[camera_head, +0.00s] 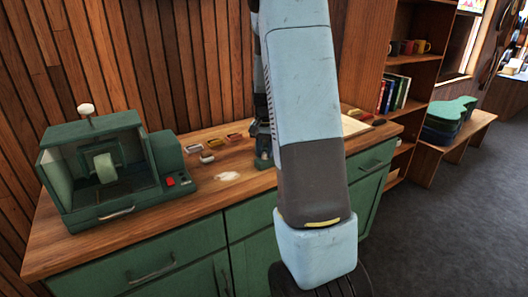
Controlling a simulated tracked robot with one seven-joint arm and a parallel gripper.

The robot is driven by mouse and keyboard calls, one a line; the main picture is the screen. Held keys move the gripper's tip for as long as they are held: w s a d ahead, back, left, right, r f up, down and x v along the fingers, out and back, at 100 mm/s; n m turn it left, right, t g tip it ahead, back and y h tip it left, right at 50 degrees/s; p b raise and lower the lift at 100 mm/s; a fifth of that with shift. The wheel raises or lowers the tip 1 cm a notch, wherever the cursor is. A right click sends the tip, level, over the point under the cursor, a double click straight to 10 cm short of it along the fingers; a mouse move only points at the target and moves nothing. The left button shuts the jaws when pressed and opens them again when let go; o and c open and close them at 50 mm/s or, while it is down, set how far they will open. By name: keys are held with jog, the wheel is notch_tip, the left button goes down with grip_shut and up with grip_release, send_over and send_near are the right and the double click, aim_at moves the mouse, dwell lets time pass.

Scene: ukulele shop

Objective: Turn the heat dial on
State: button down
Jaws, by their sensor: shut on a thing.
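A green box-like machine (98,212) with a clear front window stands at the left end of the wooden counter. A small red control (170,181) and a dark one beside it (184,181) sit on its right-hand front. I cannot tell which is the heat dial or how it is set. My gripper (263,150) points down over the counter, well right of the machine and partly behind my arm. It is shut on a small dark green thing (263,162), low at the counter top; its shape is unclear.
A pale-knobbed lever (86,109) rises from the machine's top. Shelves (412,59) and a bench (462,143) stand right; the grey floor (455,230) is clear.

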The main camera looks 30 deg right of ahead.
aim_at(265, 153)
jog(key=shift+m, duration=0.7)
jog(key=c, duration=0.9)
grip_release()
jog(key=shift+o, duration=0.2)
notch_tip(265, 153, up, 14)
jog(key=shift+f, duration=0.2)
